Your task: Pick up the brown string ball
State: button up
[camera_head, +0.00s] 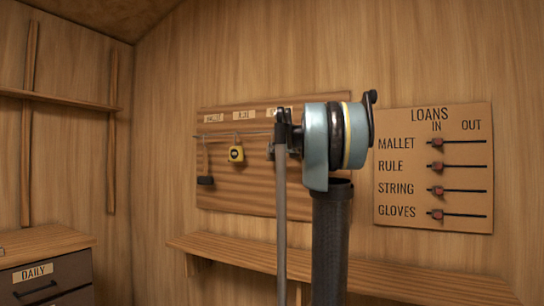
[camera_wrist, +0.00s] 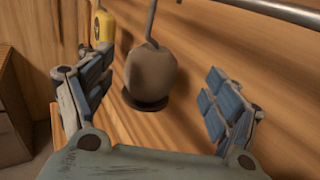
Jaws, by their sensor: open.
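The brown string ball (camera_wrist: 152,72) hangs below a thin grey cord or hook in the wrist view, in front of the wooden board. A dark round patch shows just under it. My gripper (camera_wrist: 158,82) is open, with one blue-padded finger left of the ball and one right of it. Gaps show between the ball and both fingers; I cannot tell how deep the ball sits between them. In the head view my arm covers the place where the ball hangs, and my fingers cannot be made out.
A yellow tape measure (camera_head: 236,154) hangs left of the ball, near my left finger in the wrist view (camera_wrist: 103,27). A dark-headed mallet (camera_head: 205,180) hangs further left. A metal rail (camera_wrist: 268,10) runs above. A wooden shelf (camera_head: 405,277) lies below; a loans board (camera_head: 410,205) is at right.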

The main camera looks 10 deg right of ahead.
jog(key=shift+a+x, duration=0.2)
jog(key=shift+x, duration=1.35)
jog(key=shift+a+x, duration=0.2)
jog(key=shift+x, duration=1.4)
jog(key=shift+s, duration=0.15)
jog(key=c, duration=1.2)
